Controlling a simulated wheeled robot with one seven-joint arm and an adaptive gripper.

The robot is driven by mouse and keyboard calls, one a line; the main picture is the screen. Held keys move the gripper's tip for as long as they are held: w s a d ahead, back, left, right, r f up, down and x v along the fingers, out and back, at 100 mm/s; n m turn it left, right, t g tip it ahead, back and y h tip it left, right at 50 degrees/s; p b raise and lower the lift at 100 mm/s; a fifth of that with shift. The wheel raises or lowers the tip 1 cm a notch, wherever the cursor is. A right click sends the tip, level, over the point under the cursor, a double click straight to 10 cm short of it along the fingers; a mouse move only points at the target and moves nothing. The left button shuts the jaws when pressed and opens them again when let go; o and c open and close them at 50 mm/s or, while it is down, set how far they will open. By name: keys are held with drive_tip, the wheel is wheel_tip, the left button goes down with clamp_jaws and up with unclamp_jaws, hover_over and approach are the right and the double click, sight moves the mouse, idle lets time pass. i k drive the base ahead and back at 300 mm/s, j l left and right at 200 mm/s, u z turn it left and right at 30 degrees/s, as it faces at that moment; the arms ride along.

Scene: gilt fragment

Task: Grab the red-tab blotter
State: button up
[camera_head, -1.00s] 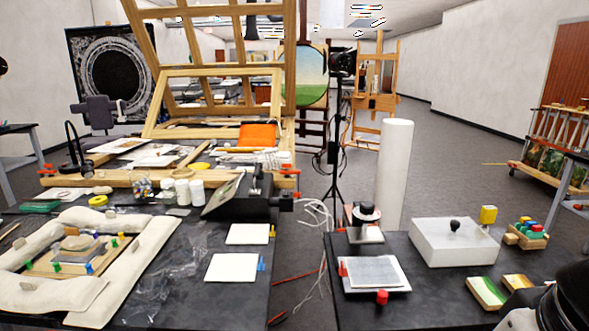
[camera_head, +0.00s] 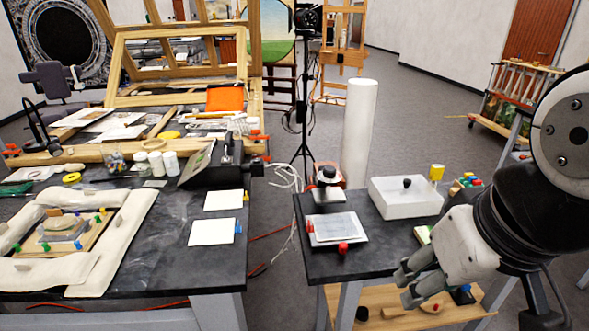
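A white blotter with a grey sheet on it (camera_head: 337,229) lies flat on the right-hand black table. One red tab shows at its left edge and one at its front edge. My gripper (camera_head: 407,287) is in front of and to the right of this blotter, apart from it, near the table's front edge. Its two fingers are spread, with nothing visible between them. Two other white pads lie on the left table: one with a blue tab (camera_head: 212,232) and one with a small orange-yellow tab (camera_head: 222,200).
A white box with a black knob (camera_head: 405,197) stands behind the gripper. A black-knobbed weight (camera_head: 327,182) stands behind the red-tab blotter. A tall white roll (camera_head: 359,130) rises behind that table. A floor gap separates the tables; a wooden shelf (camera_head: 400,318) lies below.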

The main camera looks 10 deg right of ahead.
sight(336, 226)
drive_tip(key=i+l+u, duration=0.6)
drive_tip(key=l, duration=0.3)
drive_tip(key=i+j, duration=0.05)
drive_tip(key=i, duration=0.05)
